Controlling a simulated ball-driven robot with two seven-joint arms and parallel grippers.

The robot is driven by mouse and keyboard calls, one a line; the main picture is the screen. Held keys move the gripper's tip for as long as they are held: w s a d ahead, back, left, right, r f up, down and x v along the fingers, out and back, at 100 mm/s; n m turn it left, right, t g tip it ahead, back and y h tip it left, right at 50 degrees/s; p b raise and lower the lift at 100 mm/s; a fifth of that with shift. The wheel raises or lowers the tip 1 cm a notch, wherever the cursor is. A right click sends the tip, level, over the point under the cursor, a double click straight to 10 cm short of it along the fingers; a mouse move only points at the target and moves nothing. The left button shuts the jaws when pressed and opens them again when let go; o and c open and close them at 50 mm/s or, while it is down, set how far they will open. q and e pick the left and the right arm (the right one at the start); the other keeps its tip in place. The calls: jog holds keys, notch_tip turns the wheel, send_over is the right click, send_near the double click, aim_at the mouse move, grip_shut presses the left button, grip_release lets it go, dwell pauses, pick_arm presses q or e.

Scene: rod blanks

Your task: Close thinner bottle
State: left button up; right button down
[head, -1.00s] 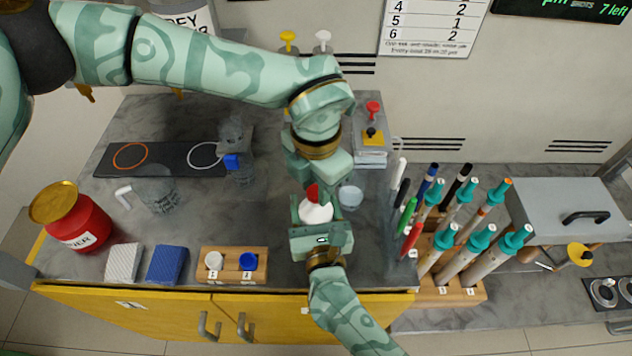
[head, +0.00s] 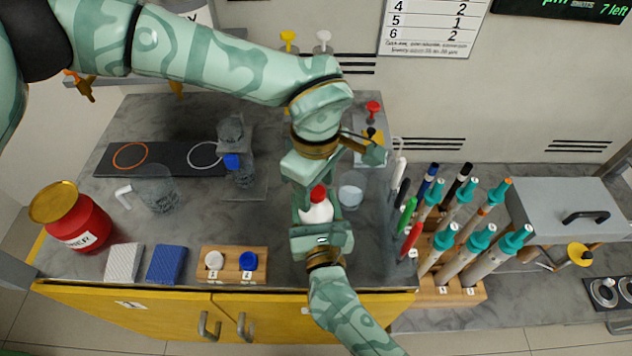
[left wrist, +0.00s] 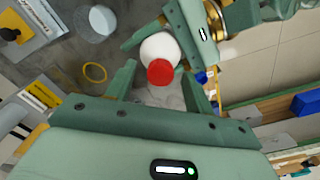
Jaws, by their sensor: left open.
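A white bottle with a red cap (head: 317,211) stands about upright in front of my left gripper; I take it as the thinner bottle. The cap is on its top and shows in the left wrist view (left wrist: 160,72). My right gripper (head: 319,222), from below, has its fingers on both sides of the bottle body and appears shut on it. My left gripper (left wrist: 166,84) is open, with its fingers spread either side of the cap; I cannot tell if they touch it. The bottle's base is hidden by the right gripper.
A small clear cup (head: 350,196) stands right of the bottle. A rack of pipettes and pens (head: 460,240) is further right. A wooden block with white and blue caps (head: 230,265), blue box (head: 166,264) and red jar (head: 80,225) are left. The counter between is partly free.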

pick_arm(q)
notch_tip(320, 180, up, 12)
dwell(0.5)
pick_arm(e)
jog(key=shift+c, duration=1.9)
grip_release()
jog(key=s+d, duration=0.2)
jog(key=s, duration=0.9)
jog(key=shift+s, duration=0.4)
pick_arm(q)
jog(key=shift+r, duration=0.1)
pick_arm(e)
jog(key=shift+r, duration=0.1)
